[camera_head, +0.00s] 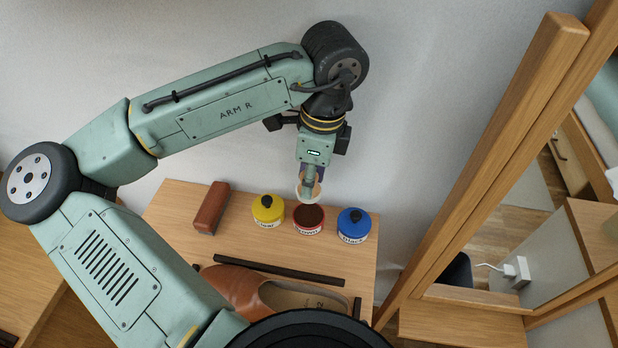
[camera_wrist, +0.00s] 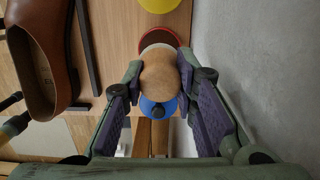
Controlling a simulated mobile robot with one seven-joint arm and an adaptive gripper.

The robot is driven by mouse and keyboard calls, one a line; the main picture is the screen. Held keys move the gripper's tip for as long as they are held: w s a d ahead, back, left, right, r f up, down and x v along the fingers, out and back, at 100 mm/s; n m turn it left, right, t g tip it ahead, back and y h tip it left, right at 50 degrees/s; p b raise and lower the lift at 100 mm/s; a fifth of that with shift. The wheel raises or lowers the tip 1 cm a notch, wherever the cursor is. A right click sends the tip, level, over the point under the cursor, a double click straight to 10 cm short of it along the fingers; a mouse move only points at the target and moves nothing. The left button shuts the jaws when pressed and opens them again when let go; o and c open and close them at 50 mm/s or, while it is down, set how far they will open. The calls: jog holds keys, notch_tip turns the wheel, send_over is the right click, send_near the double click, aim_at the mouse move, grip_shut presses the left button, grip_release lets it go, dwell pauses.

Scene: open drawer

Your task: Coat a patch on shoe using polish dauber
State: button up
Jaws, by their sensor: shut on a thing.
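My gripper (camera_head: 311,176) is shut on the polish dauber, which has a rounded tan handle (camera_wrist: 159,74) between the two fingers in the wrist view. The dauber's pale end (camera_head: 303,192) points down, just above or at the back edge of the open red tin of brown polish (camera_head: 308,219); I cannot tell whether it touches. The red tin also shows behind the dauber in the wrist view (camera_wrist: 176,36). The brown leather shoe (camera_head: 236,287) lies at the front of the tabletop, partly hidden by my arm and body. It also shows at left in the wrist view (camera_wrist: 68,50).
A lidded yellow tin (camera_head: 267,210) and a lidded blue tin (camera_head: 354,226) flank the red one. A reddish-brown block (camera_head: 211,208) lies at left. Dark strips (camera_head: 280,269) run beside the shoe. A wood-framed mirror (camera_head: 480,160) stands at right, with a wall behind.

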jog(key=shift+f+b, duration=2.85)
jog(key=shift+f, duration=0.15)
jog(key=shift+f, duration=0.55)
dwell(0.5)
notch_tip(320, 180, up, 7)
jog(key=p, duration=0.7)
jog(key=shift+r+p, duration=0.15)
jog(key=shift+p, duration=0.15)
jog(key=shift+s, duration=0.1)
dwell(0.4)
